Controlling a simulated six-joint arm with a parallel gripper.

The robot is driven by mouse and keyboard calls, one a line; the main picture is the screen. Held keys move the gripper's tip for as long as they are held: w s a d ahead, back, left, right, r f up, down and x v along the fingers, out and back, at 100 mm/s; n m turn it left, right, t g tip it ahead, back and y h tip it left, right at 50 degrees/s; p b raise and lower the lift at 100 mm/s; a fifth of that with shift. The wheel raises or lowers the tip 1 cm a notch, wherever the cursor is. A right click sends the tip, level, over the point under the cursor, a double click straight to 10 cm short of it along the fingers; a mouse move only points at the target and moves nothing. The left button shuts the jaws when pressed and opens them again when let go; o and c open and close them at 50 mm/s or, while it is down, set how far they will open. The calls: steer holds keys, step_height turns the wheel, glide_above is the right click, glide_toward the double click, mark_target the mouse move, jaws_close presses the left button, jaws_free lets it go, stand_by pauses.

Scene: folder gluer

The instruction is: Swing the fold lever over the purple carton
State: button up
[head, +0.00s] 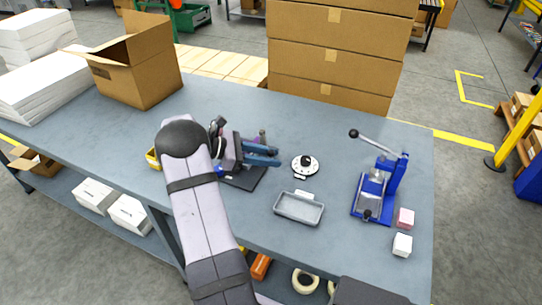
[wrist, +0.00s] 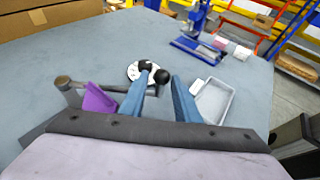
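The fold gluer's dark base (head: 246,178) stands mid-table, partly hidden by my arm. The purple carton (wrist: 100,101) shows tilted below the bar, left of my fingers; only a small purple bit (head: 262,137) shows in the head view. My gripper (wrist: 164,84) has its two blue fingers apart, with the knob seen between their tips. Whether they touch it is unclear. The gripper also shows in the head view (head: 272,156).
A white dial with a black knob (head: 305,164) lies beyond the fingertips. A grey tray (head: 299,208) sits nearer the front edge. A blue lever press (head: 392,178) and pink (head: 405,218) and white (head: 402,245) blocks stand at right. An open cardboard box (head: 140,75) is back left.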

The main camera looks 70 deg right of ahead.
steer(key=shift+s+d+f, duration=0.1)
steer(key=shift+s+d, duration=0.05)
steer(key=shift+s, duration=0.1)
jaws_close()
